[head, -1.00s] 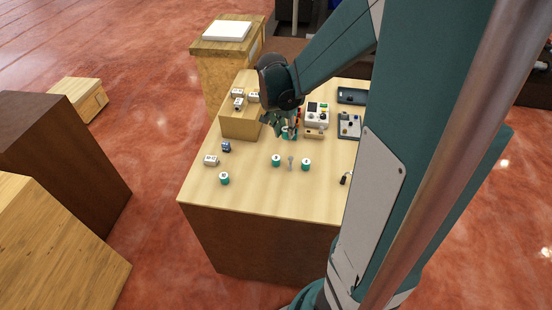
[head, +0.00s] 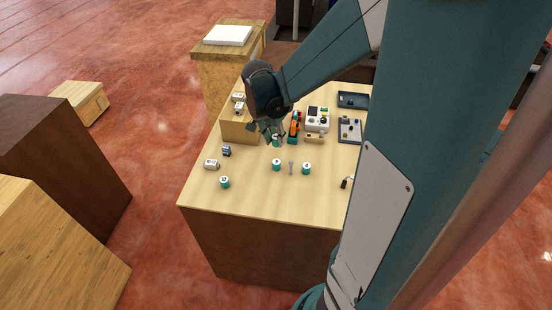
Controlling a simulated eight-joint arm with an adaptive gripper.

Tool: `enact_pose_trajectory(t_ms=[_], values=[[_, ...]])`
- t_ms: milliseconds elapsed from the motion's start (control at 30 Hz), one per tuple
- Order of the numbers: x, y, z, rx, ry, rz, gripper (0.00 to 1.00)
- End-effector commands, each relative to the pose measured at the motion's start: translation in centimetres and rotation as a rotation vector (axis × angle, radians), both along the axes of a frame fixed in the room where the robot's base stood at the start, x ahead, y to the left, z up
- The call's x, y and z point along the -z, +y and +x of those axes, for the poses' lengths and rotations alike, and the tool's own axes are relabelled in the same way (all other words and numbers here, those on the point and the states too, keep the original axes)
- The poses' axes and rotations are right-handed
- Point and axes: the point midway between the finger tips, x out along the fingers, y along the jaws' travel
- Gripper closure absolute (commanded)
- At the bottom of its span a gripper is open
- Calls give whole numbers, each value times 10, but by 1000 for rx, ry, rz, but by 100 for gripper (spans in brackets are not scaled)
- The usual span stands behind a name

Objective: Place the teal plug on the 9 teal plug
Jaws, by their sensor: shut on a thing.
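My gripper (head: 272,133) is shut on a teal plug (head: 276,141) with a pale top and holds it over the middle of the table. Three other teal plugs with pale marked tops stand on the table: one just in front of my gripper (head: 276,165), one to the right (head: 307,168), and one at the front left (head: 225,182). Their markings are too small to read, so I cannot tell which is the 9. The fingers partly hide the held plug.
A small grey upright piece (head: 291,168) stands between two plugs. Behind are a wooden block (head: 232,132), an orange and teal item (head: 295,127), a white control box (head: 317,119) and dark trays (head: 350,130). My arm hides the right side.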

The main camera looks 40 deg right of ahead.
Motion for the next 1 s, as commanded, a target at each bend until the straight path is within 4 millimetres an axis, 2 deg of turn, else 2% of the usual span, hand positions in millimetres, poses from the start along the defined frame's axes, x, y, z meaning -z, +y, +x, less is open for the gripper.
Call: enact_pose_trajectory(t_ms=[433,1000], values=[[46,0,0,0,0,0,92],[54,0,0,0,0,0,92]])
